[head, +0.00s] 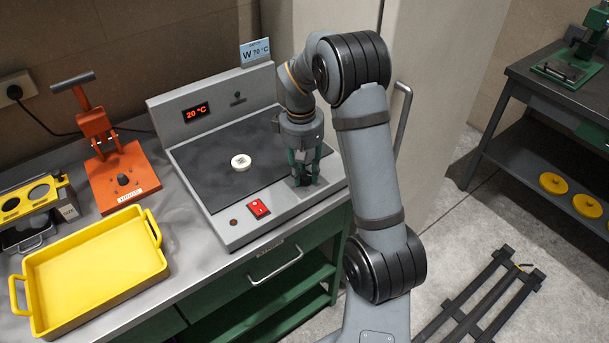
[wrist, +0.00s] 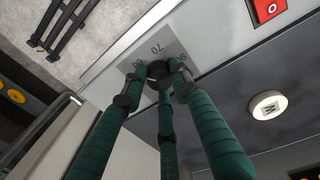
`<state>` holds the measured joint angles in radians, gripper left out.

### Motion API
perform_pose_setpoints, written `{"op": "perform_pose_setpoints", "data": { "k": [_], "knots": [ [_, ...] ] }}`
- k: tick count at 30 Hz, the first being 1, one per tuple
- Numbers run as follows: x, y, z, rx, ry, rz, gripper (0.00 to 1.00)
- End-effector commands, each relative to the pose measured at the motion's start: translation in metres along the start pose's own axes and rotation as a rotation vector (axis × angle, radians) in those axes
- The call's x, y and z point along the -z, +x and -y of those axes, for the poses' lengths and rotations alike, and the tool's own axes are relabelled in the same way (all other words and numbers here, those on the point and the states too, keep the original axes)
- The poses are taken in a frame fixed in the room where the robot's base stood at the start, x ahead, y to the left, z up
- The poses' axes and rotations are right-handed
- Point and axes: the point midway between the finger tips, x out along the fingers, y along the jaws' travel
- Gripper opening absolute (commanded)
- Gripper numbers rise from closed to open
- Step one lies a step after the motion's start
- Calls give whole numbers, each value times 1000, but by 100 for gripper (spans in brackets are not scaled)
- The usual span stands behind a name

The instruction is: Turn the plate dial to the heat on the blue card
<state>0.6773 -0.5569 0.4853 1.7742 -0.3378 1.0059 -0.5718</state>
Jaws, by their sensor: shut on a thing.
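The hot plate (head: 215,150) has a dark top and a light grey housing, with a red display (head: 197,112) reading 20 °C. The blue card (head: 255,52) on top of its back panel reads W 70 °C. My gripper (head: 303,180) points down at the plate's front right corner. In the wrist view its green fingers are shut around the dark plate dial (wrist: 158,70), which they mostly hide. A white disc (head: 240,162) marked W lies on the dark top.
A red switch (head: 258,208) sits on the plate's front. An orange press (head: 120,170), a yellow tray (head: 95,270) and a yellow holder (head: 35,205) stand to the left. A pale cabinet (head: 440,60) stands right behind my arm.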

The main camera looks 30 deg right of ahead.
Motion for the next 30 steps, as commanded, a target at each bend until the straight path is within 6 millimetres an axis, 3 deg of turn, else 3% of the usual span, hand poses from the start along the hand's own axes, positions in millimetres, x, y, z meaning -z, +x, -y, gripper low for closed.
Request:
{"op": "perform_pose_setpoints", "data": {
  "k": [30],
  "knots": [
    [-1, 4, 3, 1, 945, 66, 2]
  ]
}}
